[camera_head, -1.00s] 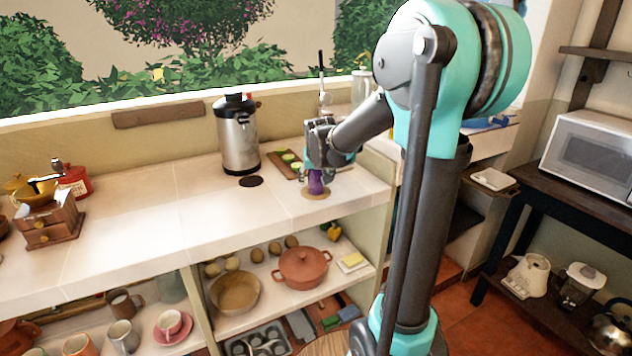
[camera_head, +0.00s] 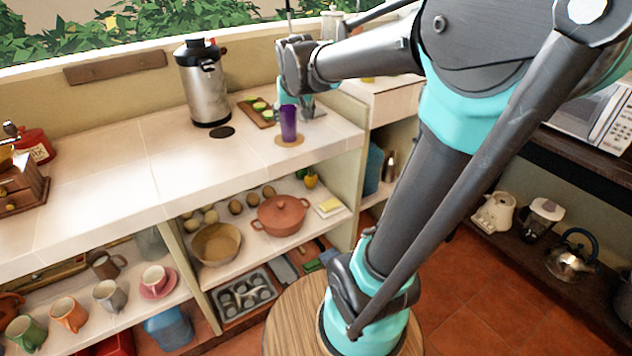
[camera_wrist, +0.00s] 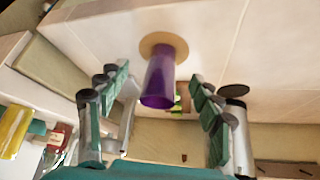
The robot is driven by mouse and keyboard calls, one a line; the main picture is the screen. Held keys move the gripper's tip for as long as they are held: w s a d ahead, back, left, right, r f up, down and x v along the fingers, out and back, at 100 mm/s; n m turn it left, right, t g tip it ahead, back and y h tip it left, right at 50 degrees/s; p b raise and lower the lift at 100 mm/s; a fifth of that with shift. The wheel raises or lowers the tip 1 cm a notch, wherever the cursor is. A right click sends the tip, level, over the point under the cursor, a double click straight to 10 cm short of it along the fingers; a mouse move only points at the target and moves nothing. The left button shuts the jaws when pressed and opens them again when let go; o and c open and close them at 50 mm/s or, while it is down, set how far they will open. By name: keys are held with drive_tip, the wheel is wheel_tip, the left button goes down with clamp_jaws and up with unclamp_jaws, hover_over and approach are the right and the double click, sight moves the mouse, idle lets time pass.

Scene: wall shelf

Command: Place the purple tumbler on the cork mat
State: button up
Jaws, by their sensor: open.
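The purple tumbler (camera_head: 289,123) stands upright on the round cork mat (camera_head: 289,141) near the right end of the white counter. In the wrist view the tumbler (camera_wrist: 158,78) rests on the mat (camera_wrist: 164,42), whose rim shows around the tumbler's base. My gripper (camera_head: 296,104) is above and behind the tumbler in the head view. In the wrist view my gripper's fingers (camera_wrist: 163,95) are spread wide, one on each side of the tumbler, with clear gaps. Nothing is held.
A steel urn (camera_head: 204,84) stands left of the mat, with a dark round coaster (camera_head: 222,132) in front. A cutting board (camera_head: 256,113) with green slices lies behind the mat. The counter's left and middle are mostly clear. A shelf below holds a red pot (camera_head: 279,215).

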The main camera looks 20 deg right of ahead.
drive_tip(key=s+d+f+g, duration=0.1)
drive_tip(key=s+d+f, duration=0.1)
drive_tip(key=s+f, duration=0.7)
drive_tip(key=s+d+f+g, duration=0.1)
drive_tip(key=s+f, duration=0.9)
drive_tip(key=s, duration=0.3)
drive_tip(key=shift+d+f+n+y, duration=0.25)
drive_tip(key=shift+d+n+y, duration=0.05)
drive_tip(key=shift+d+n, duration=0.1)
